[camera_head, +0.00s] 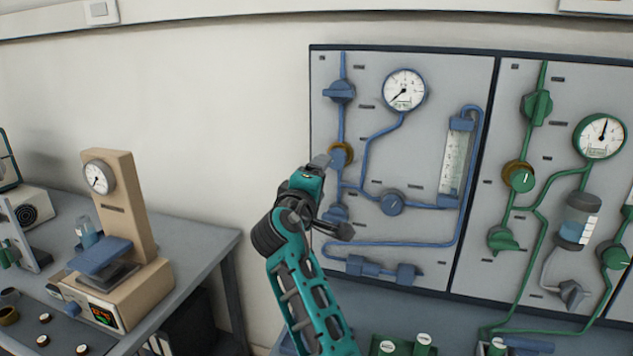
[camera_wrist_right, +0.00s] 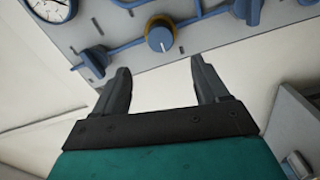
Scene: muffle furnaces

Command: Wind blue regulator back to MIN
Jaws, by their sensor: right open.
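The blue regulator (camera_head: 341,155) is a blue knob with a brass ring behind it, on the blue line of the left wall panel. In the right wrist view the regulator (camera_wrist_right: 160,39) shows a white pointer line on its face. My right gripper (camera_head: 322,162) is beside the knob in the head view, partly overlapping its left lower edge. In the wrist view the right gripper (camera_wrist_right: 159,75) is open and empty, with the knob beyond its fingertips and roughly between them. The MIN marking is too small to read. My left gripper is out of view.
A blue valve (camera_head: 339,91) sits above the regulator and a blue gauge (camera_head: 404,91) to its upper right. A lower blue valve (camera_head: 336,214) is partly hidden by my arm. A green panel (camera_head: 560,80) lies to the right; a bench (camera_head: 205,250) stands at left.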

